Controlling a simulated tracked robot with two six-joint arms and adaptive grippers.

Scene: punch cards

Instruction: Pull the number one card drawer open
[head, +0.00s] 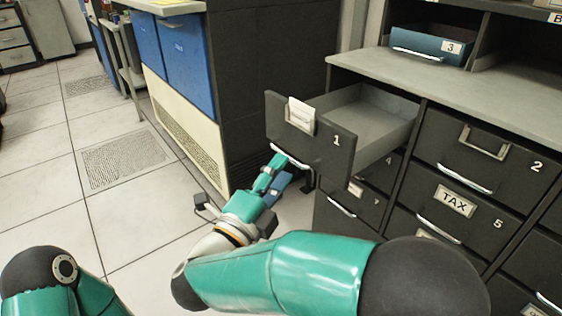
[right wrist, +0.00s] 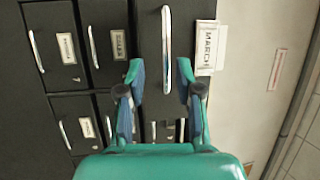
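The number one card drawer (head: 330,144) is pulled well out of the dark cabinet, and its grey, empty-looking inside shows. Its front carries a white card in a label holder and a silver handle (head: 290,157). In the right wrist view the handle (right wrist: 166,45) runs upright in the picture, beside a MARCH label (right wrist: 208,47). My right gripper (head: 279,174) is just below the handle in the head view. In the right wrist view the right gripper (right wrist: 159,75) is open, its fingers apart with the handle's end in the gap. I cannot tell whether they touch it. My left gripper is out of view.
Drawer 2 (head: 480,160) and the TAX drawer 5 (head: 454,203) are shut beside and below. A blue drawer 3 (head: 430,47) sits on the shelf above. The tiled floor at left is clear.

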